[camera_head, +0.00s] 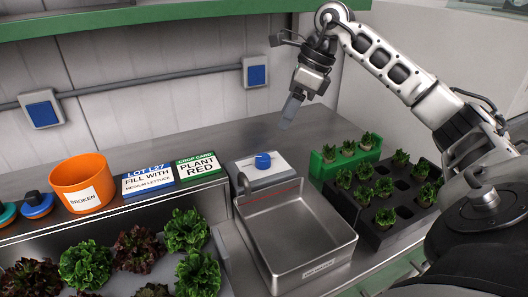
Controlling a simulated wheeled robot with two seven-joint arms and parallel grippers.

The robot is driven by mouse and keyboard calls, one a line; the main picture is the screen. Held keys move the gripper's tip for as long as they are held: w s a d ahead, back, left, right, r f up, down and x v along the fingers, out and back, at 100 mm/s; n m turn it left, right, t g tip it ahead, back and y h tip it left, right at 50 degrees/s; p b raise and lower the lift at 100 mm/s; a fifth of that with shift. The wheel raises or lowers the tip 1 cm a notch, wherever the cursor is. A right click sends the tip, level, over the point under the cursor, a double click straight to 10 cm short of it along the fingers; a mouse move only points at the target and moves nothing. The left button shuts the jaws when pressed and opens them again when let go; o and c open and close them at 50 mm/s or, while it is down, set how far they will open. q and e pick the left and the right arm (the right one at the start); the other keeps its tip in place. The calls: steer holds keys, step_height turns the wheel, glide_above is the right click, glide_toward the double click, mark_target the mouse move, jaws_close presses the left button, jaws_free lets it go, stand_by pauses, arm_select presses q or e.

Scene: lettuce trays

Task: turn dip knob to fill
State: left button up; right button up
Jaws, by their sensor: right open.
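The dip knob is a small blue knob (263,161) on top of a grey box (245,172) at the back of a steel basin. The dip basin (318,243) is an open metal tray with a label on its front; no water can be made out in it. My right gripper (291,108) comes in from the upper right and hangs above the counter, up and to the right of the knob, apart from it. It is open and holds nothing that I can see; its fingers overlap in this view. My left gripper is not in view.
A black tray (384,238) and a green holder (325,168) with lettuce plugs stand right of the basin. Left are an orange pot (83,182) labelled BROKEN, two cards (148,181) and several lettuces (186,231). The counter behind the knob is clear.

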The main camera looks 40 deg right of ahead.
mark_target(264, 157)
steer(key=x, duration=1.2)
steer(key=shift+p, duration=0.4)
steer(key=shift+c, duration=0.3)
steer(key=c, duration=0.9)
